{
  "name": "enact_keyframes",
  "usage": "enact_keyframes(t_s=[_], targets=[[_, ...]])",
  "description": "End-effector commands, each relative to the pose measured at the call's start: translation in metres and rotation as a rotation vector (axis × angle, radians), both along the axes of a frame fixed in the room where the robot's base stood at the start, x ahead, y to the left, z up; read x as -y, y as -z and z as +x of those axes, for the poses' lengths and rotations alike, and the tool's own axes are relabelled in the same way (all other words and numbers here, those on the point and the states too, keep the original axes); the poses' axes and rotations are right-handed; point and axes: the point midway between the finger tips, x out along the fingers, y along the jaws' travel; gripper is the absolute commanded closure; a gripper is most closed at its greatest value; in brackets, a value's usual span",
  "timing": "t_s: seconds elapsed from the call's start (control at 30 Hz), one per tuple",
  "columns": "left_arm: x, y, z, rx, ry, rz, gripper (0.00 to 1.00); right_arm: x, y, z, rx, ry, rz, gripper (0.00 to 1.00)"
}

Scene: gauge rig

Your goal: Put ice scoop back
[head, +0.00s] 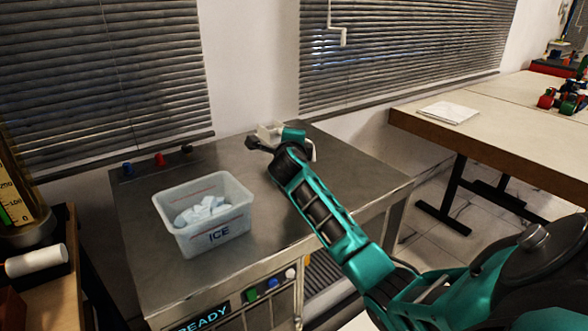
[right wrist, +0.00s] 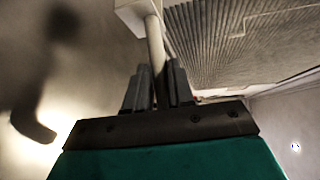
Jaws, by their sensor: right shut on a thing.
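My right gripper (right wrist: 158,85) is shut on the pale rod-like handle (right wrist: 154,42) of what looks like the ice scoop. A white, box-like part (right wrist: 133,14) shows at the handle's far end in the right wrist view. In the head view the right gripper (head: 256,144) is over the back of the metal counter, and a pale boxy piece (head: 268,129) shows just behind it. I cannot tell whether this piece touches the counter. The translucent ICE tub (head: 213,240) with ice cubes (head: 202,210) stands on the counter, left of the gripper. My left gripper is not in view.
The metal counter (head: 150,290) has small blue and red knobs (head: 159,159) at its back left and a READY display on its front. Blinds (head: 100,80) hang behind it. A wooden table (head: 480,125) with a paper stands at right. The counter's back right is clear.

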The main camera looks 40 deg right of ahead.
Motion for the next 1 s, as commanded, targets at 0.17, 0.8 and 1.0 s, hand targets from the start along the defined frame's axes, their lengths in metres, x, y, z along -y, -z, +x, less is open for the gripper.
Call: enact_keyframes(t_s=[0.17,0.8,1.0], targets=[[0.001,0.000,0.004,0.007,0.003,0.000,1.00,0.000,0.015,0.000,-0.001,0.000,-0.001,1.00],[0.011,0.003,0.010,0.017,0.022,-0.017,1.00,0.000,0.066,0.000,0.001,0.000,0.000,1.00],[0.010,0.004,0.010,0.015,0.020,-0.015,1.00,0.000,0.068,0.000,0.001,0.000,-0.001,0.68]])
